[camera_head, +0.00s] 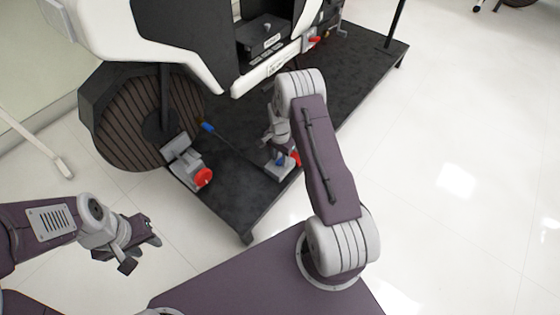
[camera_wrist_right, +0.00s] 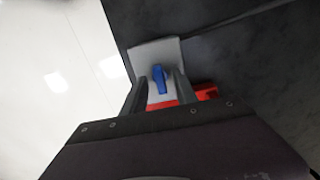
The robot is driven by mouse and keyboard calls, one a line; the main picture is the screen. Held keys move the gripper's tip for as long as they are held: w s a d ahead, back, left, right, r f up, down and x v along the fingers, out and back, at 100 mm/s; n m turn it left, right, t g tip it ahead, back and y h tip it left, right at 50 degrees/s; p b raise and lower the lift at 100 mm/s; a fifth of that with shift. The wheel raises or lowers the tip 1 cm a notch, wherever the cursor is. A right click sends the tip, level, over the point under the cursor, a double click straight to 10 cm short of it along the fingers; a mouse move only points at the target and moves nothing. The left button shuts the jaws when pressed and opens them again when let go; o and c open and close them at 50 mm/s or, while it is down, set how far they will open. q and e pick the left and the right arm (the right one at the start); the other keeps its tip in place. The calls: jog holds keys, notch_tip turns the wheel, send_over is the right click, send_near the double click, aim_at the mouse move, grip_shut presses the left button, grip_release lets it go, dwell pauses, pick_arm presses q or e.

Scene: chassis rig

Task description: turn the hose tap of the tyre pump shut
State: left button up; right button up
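A small light-grey unit with red parts, seemingly the tyre pump (camera_head: 279,172), stands on the dark platform in the head view. A blue lever, seemingly its hose tap (camera_wrist_right: 159,78), shows on a pale grey plate (camera_wrist_right: 150,52) in the right wrist view. My right gripper (camera_wrist_right: 160,92) is open, with one finger on each side of the blue lever and small gaps visible. In the head view my right gripper (camera_head: 279,143) reaches down over the unit and partly hides it. My left gripper (camera_head: 144,248) is open and empty over the floor at lower left.
A thin dark line with a blue end (camera_head: 207,127) runs from the unit toward a large ribbed wheel (camera_head: 125,118). Another grey unit with a red knob (camera_head: 203,177) stands by the wheel. A white-and-black body overhangs the dark platform (camera_head: 362,68). Floor (camera_head: 470,170) at right is clear.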

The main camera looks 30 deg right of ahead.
jog(key=shift+r, duration=0.1)
grip_shut()
jog(key=n+p, duration=0.2)
jog(key=p, duration=0.1)
jog(key=shift+r+n, duration=0.25)
jog(key=shift+n, duration=0.05)
jog(key=n+p, duration=0.3)
jog(key=n, duration=0.1)
jog(key=shift+f+n, duration=0.1)
jog(key=shift+n, duration=0.2)
jog(key=n+p, duration=0.2)
jog(key=n, duration=0.3)
jog(key=n+p, duration=0.1)
jog(key=n, duration=0.4)
jog(key=shift+f+n, duration=0.15)
jog(key=shift+n, duration=0.25)
